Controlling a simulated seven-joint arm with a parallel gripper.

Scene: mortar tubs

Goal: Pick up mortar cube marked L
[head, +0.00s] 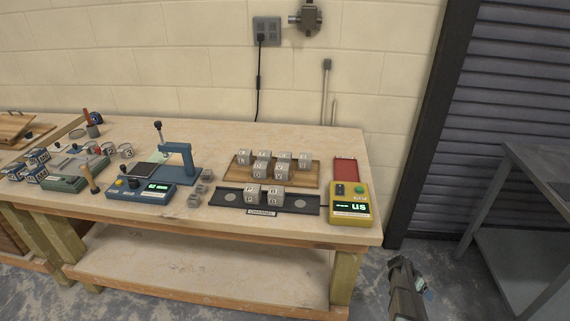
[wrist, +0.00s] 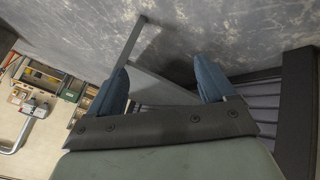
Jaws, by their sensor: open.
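Several grey mortar cubes (head: 263,168) with letter labels stand in rows on a wooden board (head: 243,181) on the workbench in the head view. Two more labelled cubes (head: 253,192) stand on a dark tray (head: 300,205) in front of the board. The letters are too small to read, so I cannot tell which cube is marked L. My gripper (wrist: 166,92) is open and empty in the wrist view, its two blue fingers apart over the grey floor. No cube shows in the wrist view. My arm's end shows low at the right in the head view, off the bench.
A yellow meter (head: 351,205) stands at the bench's right end beside a red pad (head: 345,171). A blue device (head: 141,190) with a post stands left of the tray, small grey blocks (head: 198,196) beside it. A metal table (head: 535,200) stands at the right.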

